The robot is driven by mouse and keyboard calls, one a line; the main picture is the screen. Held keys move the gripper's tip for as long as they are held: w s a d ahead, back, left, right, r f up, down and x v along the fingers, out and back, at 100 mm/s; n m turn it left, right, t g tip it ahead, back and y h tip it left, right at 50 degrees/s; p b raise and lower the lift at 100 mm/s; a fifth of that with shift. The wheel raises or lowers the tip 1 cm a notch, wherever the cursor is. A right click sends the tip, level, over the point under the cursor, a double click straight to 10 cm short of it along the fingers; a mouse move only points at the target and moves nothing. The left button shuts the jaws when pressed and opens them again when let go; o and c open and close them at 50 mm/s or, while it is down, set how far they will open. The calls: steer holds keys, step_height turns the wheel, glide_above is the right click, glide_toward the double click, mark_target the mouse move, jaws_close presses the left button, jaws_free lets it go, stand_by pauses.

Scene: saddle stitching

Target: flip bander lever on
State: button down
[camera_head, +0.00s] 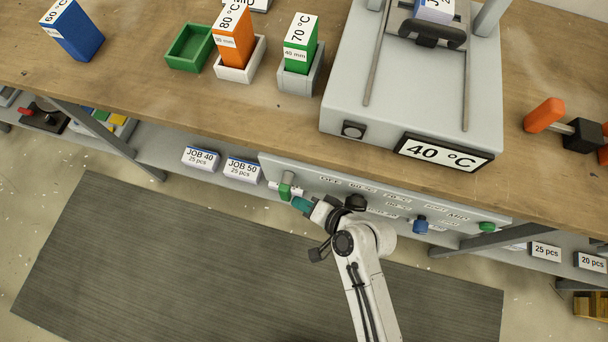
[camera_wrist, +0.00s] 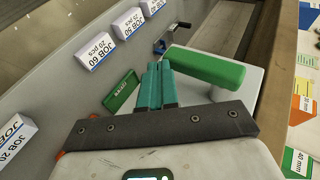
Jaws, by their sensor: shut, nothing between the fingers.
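The bander lever shows as a green handle (camera_head: 286,190) at the left end of the grey control panel (camera_head: 330,184), left of the OFF label. In the wrist view the lever is a thick green bar (camera_wrist: 210,67) to the right of my fingertips. My gripper (camera_head: 299,204) has teal fingers and is beside the lever's lower end in the head view. In the wrist view my gripper (camera_wrist: 159,68) is shut and empty, with its tips close to the bar's left end. I cannot tell whether they touch it.
The panel also bears a black knob (camera_head: 355,203), a blue knob (camera_head: 420,224) and a green button (camera_head: 487,227). The grey machine with a 40 °C display (camera_head: 443,152) stands on the wooden bench above. JOB cards (camera_head: 241,169) stand on the shelf at left.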

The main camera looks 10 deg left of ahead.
steer(key=v, duration=1)
steer(key=shift+d+r, duration=0.15)
steer(key=shift+d, duration=0.05)
steer(key=shift+s, duration=0.1)
steer(key=s+d+g+h, duration=0.1)
steer(key=s+d+h, duration=0.2)
steer(key=d, duration=0.5)
steer(key=s+d+r+n+g+h, duration=0.1)
steer(key=s+d+h, duration=0.2)
steer(key=d, duration=0.5)
steer(key=s+d+r+g+h, duration=0.1)
steer(key=s+d+h, duration=0.3)
steer(key=d, duration=0.5)
steer(key=shift+r+n+h, duration=0.15)
steer(key=shift+n+h, duration=0.15)
